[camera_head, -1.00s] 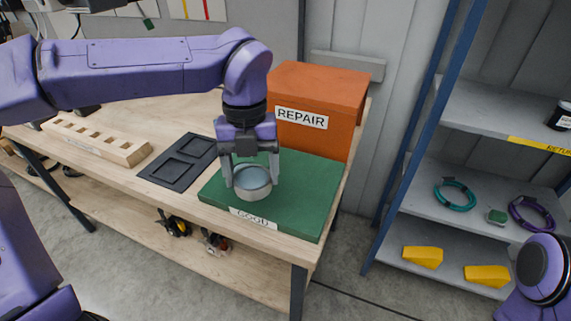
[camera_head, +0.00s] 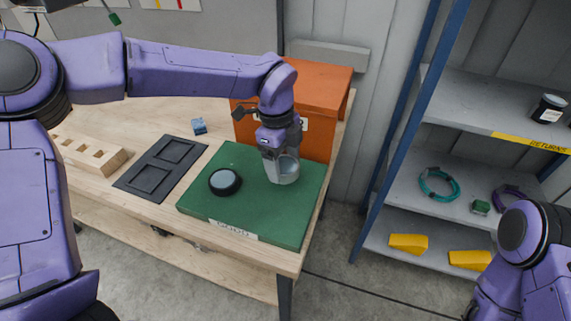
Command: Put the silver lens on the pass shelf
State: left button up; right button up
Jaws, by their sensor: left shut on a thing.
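My left gripper (camera_head: 282,163) is shut on the silver lens (camera_head: 285,174). It holds the lens over the right part of a green mat (camera_head: 250,222) on the wooden bench. I cannot tell whether the lens touches the mat. The fingers hide part of the lens.
A black-rimmed lens (camera_head: 224,181) sits on the mat, left of my gripper. An orange box (camera_head: 322,88) stands close behind. A dark two-recess tray (camera_head: 162,166), wooden block (camera_head: 88,155) and small blue item (camera_head: 199,126) are on the bench. A shelving rack (camera_head: 400,170) stands right.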

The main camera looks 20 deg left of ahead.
aim_at(285, 162)
pick_arm(q)
jog(key=f, duration=0.3)
jog(key=shift+w+d+f+p, duration=0.25)
jog(key=shift+w+p, duration=0.1)
jog(key=shift+w+f, duration=0.1)
jog(key=shift+f, duration=0.3)
jog(key=shift+f, duration=0.2)
jog(key=o, duration=1.2)
jog(key=shift+r, duration=0.5)
jog(key=r, duration=0.3)
jog(key=a+r+b, duration=0.1)
jog(key=r, duration=0.7)
jog(key=shift+w+a+r+b, duration=0.1)
jog(key=shift+a+r+b, duration=0.15)
jog(key=shift+b, duration=0.05)
